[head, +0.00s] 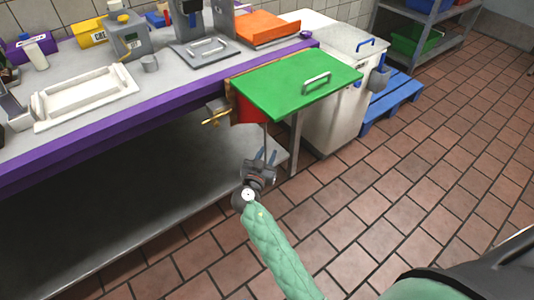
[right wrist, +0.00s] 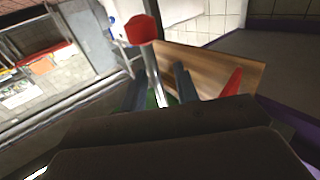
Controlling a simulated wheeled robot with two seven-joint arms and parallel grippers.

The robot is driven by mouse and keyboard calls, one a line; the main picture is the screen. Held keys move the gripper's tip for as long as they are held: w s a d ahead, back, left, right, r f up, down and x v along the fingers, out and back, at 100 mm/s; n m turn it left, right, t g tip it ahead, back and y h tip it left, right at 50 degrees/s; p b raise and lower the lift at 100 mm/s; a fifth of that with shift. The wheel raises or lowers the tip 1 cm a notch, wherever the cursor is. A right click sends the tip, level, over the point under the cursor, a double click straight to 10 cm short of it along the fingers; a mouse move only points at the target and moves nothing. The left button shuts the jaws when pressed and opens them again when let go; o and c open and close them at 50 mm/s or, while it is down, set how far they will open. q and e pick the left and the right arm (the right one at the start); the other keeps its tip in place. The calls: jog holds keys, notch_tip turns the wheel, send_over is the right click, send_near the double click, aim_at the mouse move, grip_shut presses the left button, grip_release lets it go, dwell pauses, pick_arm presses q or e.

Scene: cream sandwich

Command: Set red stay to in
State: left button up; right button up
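A green flap (head: 300,82) with a metal handle stands out level from the counter's end. Under it, a red part (head: 250,108) shows beside a thin metal rod. In the right wrist view, a metal rod with a red end (right wrist: 142,30) stands between my finger lines, and another red piece (right wrist: 232,82) shows at the right by a wooden panel (right wrist: 205,66). I take the red-ended rod to be the red stay. My right gripper (head: 266,156) is below the flap, its fingers apart. I cannot tell whether they touch the rod. My left gripper is out of view.
The purple-edged counter (head: 130,105) holds a white tray (head: 85,97) and several boxes. A brass-coloured fitting (head: 215,116) sticks out left of the red part. A white bin (head: 330,115) and blue pallet (head: 392,100) stand to the right. The tiled floor in front is clear.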

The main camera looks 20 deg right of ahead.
jog(key=shift+w+d, duration=0.1)
jog(key=shift+w, duration=0.05)
grip_shut()
jog(key=shift+d, duration=0.1)
